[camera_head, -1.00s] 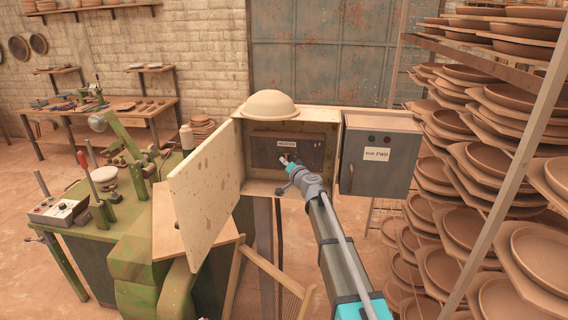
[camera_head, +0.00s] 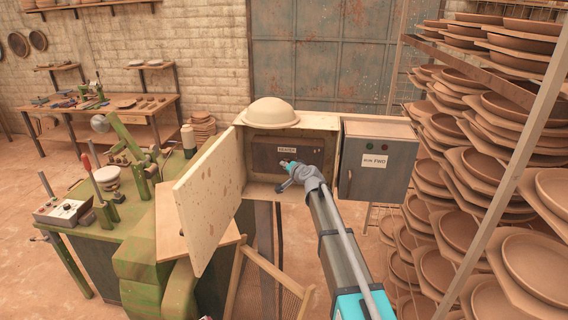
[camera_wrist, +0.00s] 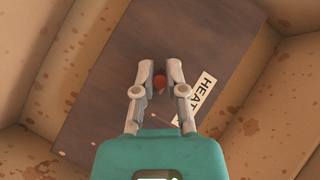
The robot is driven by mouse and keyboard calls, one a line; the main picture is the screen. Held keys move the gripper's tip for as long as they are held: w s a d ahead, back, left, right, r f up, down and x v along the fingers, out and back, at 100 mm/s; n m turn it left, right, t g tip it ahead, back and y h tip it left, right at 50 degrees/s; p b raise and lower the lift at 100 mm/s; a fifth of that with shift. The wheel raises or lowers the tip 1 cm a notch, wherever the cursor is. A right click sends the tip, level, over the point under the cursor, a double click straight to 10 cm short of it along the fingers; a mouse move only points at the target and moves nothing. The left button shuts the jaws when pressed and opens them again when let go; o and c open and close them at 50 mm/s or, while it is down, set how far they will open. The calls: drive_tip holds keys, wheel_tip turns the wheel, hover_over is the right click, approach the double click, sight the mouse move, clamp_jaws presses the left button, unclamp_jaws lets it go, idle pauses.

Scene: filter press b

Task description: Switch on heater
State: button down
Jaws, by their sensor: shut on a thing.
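The heater box (camera_head: 262,188) stands open, with a dome-shaped bowl on top. Its dark inner panel (camera_head: 265,150) carries a "HEATER" label (camera_head: 287,150), which also shows tilted and partly covered in the wrist view (camera_wrist: 203,92). My gripper (camera_head: 284,164) reaches into the box. My gripper hides the knob in the head view.
The box's open door (camera_head: 208,200) stands out to the left of my arm. A closed grey box (camera_head: 376,165) marked "FWD" is close on the right. Racks of clay plates (camera_head: 480,165) fill the right side. A green machine (camera_head: 135,235) stands left.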

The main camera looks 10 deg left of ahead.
drive_tip(key=shift+r+m+g+p, duration=0.5)
drive_tip(key=shift+g+p, duration=0.4)
drive_tip(key=shift+p, duration=0.7)
drive_tip(key=shift+g+h+p, duration=0.3)
drive_tip(key=shift+p, duration=0.3)
drive_tip(key=shift+m+g, duration=0.3)
drive_tip(key=c, duration=1)
unclamp_jaws()
drive_tip(key=shift+o, duration=0.4)
